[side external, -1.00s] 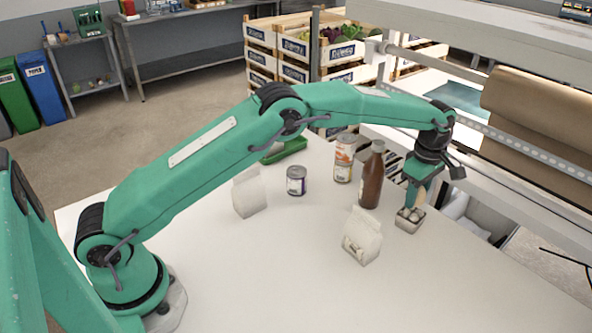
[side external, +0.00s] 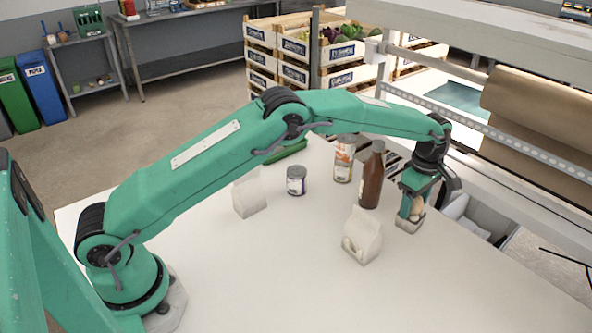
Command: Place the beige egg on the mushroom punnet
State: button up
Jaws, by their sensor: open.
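The mushroom punnet (side external: 409,227) is a small light box on the right part of the white table, behind the carton-like bag. My gripper (side external: 411,210) is right over it, pointing down, with its fingers open at the punnet's top. A beige rounded patch, which looks like the beige egg (side external: 418,207), shows between or beside the fingers at the punnet's top. The fingers hide most of the mushrooms and part of the egg. I cannot tell whether the fingers still touch the egg.
A brown bottle (side external: 371,177) stands close left of my gripper. A green tray (side external: 287,151) lies behind. The table's front is clear.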

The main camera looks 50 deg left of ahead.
notch_tip(320, 180, up, 12)
jog(key=shift+f, duration=0.1)
jog(key=shift+r, duration=0.25)
dwell(0.5)
dwell(0.5)
jog(key=s+a+r+m+t, duration=0.1)
jog(key=s+a+r+m, duration=0.45)
jog(key=s+r, duration=0.2)
jog(key=s+a+r+m+t, duration=0.2)
jog(key=s+a+r+m, duration=0.2)
jog(key=s+a+r, duration=0.4)
jog(key=s+a+f+m+t, duration=0.1)
jog(key=s+f+m, duration=0.3)
jog(key=s, duration=0.7)
jog(key=s+a+f+m+t, duration=0.1)
jog(key=s+a+f+m, duration=0.2)
jog(key=s, duration=0.9)
jog(key=shift+a+f+m+t, duration=0.3)
jog(key=shift+f+m, duration=0.2)
jog(key=shift+m, duration=0.25)
